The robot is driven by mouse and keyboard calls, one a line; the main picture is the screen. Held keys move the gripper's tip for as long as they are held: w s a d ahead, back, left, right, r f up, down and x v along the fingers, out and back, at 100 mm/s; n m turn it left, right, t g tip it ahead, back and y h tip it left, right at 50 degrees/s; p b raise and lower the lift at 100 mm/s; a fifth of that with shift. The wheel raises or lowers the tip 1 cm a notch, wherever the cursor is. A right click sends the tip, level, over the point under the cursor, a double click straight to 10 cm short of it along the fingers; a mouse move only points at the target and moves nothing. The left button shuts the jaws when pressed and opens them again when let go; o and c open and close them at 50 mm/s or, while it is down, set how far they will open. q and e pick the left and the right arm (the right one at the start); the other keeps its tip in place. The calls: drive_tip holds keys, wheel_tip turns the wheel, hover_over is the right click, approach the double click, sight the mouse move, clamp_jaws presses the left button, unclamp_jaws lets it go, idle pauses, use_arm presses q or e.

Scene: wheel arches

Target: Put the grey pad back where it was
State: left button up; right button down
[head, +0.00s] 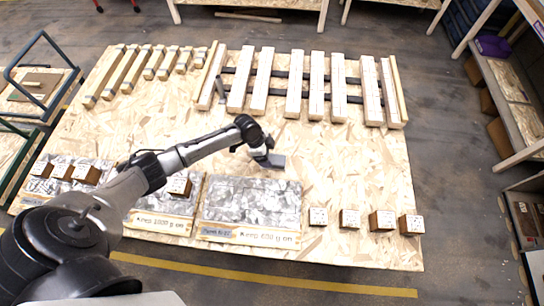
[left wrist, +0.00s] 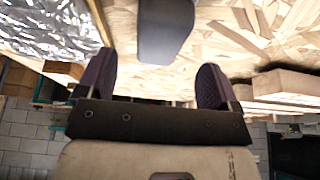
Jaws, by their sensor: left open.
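The grey pad (head: 277,161) is at the middle of the wooden board (head: 345,180), just to the right of my left gripper (head: 262,157) in the head view. In the left wrist view the pad (left wrist: 165,30) shows as a smooth grey-blue shape at the top, ahead of and between the fingers. My left gripper's two purple-padded fingers (left wrist: 155,82) stand wide apart, with nothing clamped between them. I cannot tell how closely the fingers surround the pad. My right gripper is out of view.
Foil-covered panels with labels, such as the large one (head: 250,205), lie along the near side. Wooden blocks (head: 382,220) stand to their right. Long slats (head: 293,85) on dark bars fill the far side, with shorter slats (head: 130,70) at far left. Board right of centre is clear.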

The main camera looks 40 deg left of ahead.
use_arm(q)
drive_tip(key=v, duration=0.6)
drive_tip(key=shift+g, duration=0.3)
drive_tip(key=s+d, duration=0.2)
drive_tip(key=d, duration=0.1)
drive_tip(key=s+d+f, duration=0.1)
drive_tip(key=s+d, duration=0.2)
drive_tip(key=s+d+f, duration=0.1)
drive_tip(key=s+d, duration=0.1)
drive_tip(key=d, duration=0.1)
drive_tip(key=shift+s+d+f, duration=0.2)
drive_tip(key=shift+s+d, duration=0.05)
drive_tip(key=shift+s, duration=0.15)
drive_tip(key=s+d+n, duration=0.2)
drive_tip(key=s+d, duration=0.4)
drive_tip(key=s, duration=0.2)
drive_tip(key=s+a+r+n+t+y, duration=0.1)
drive_tip(key=s+r+n+y, duration=0.2)
drive_tip(key=s+r+n, duration=0.3)
drive_tip(key=s+r, duration=0.1)
drive_tip(key=s, duration=0.4)
drive_tip(key=shift+a+r+n+y, duration=0.15)
drive_tip(key=shift+a+n+y, duration=0.15)
drive_tip(key=shift+a+n, duration=0.1)
drive_tip(key=shift+d, duration=0.1)
